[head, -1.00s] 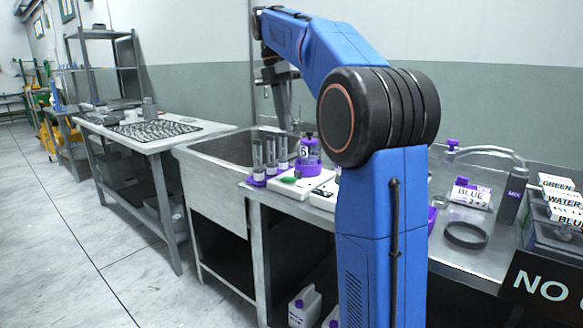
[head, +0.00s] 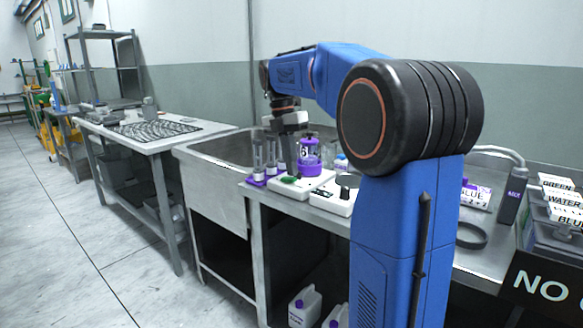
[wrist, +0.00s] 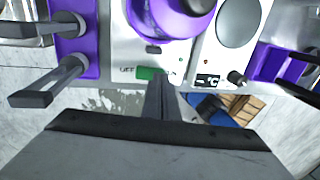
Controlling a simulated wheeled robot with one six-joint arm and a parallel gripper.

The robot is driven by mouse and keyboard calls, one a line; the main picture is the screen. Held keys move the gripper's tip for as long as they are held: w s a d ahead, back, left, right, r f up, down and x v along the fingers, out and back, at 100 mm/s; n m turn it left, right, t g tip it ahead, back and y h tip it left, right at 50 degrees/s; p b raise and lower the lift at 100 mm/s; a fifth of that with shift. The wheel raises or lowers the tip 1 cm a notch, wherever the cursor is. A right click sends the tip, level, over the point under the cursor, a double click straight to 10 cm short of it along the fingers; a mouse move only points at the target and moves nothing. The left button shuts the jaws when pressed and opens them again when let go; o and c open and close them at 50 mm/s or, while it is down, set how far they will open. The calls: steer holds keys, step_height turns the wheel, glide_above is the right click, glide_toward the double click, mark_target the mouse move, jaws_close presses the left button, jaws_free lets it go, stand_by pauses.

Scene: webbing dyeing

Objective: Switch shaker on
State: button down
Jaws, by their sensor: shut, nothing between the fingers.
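The shaker (head: 312,184) is a white box on the bench, with a purple-based clear vessel marked 6 (head: 309,155) on top. Its green switch (head: 291,179) is on the front part; in the wrist view the green switch (wrist: 148,73) has the word OFF at its left. My gripper (head: 288,172) is shut and empty, pointing down over the shaker's front. In the wrist view its fingertips (wrist: 160,82) overlap the switch's right end; I cannot tell whether they touch it.
A white unit with a dark round plate (head: 347,181) stands close at the shaker's right. A purple rack with tubes (head: 258,177) is close at its left. Bottles (head: 304,306) stand below the bench.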

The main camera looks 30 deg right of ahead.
steer(key=shift+f, duration=0.3)
